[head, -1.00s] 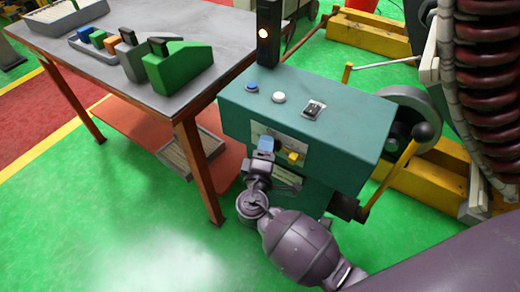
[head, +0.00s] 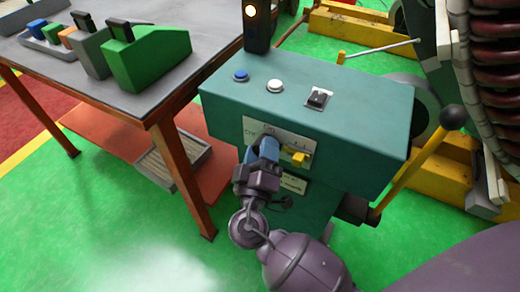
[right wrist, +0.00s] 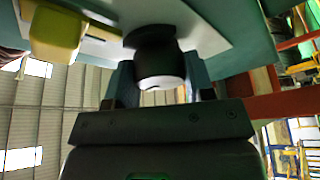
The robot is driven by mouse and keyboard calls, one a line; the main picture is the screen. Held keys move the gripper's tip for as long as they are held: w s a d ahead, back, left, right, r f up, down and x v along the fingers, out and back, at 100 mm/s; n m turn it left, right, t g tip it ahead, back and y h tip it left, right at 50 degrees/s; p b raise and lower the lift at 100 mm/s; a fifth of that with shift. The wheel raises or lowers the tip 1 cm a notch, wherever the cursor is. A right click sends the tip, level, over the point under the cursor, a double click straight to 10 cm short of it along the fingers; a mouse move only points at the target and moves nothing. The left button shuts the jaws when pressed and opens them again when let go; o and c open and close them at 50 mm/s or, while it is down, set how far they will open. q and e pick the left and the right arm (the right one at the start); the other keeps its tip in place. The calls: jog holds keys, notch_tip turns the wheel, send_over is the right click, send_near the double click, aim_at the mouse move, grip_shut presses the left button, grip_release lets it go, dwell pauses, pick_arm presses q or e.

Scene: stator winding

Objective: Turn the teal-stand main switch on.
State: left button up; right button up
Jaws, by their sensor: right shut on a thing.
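The teal stand (head: 350,130) stands in the middle of the head view, with a pale labelled plate (head: 252,126) on its front. My right gripper (head: 266,150) is at the left part of this plate, its blue fingers against it. In the right wrist view a dark round knob with a pale end (right wrist: 158,68) sticks out of the plate between the two fingers, and the gripper is shut on it. The gripper hides the knob in the head view. A yellow handle (head: 298,157) sits on the plate just right of the gripper. My left gripper is out of view.
A grey table (head: 110,92) stands left.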

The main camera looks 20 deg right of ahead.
dwell(0.3)
jog(key=o, duration=0.9)
jog(key=shift+a, duration=0.1)
jog(key=v, duration=1)
jog(key=shift+s+a+f, duration=0.15)
jog(key=shift+s+a, duration=0.05)
jog(key=shift+s, duration=0.1)
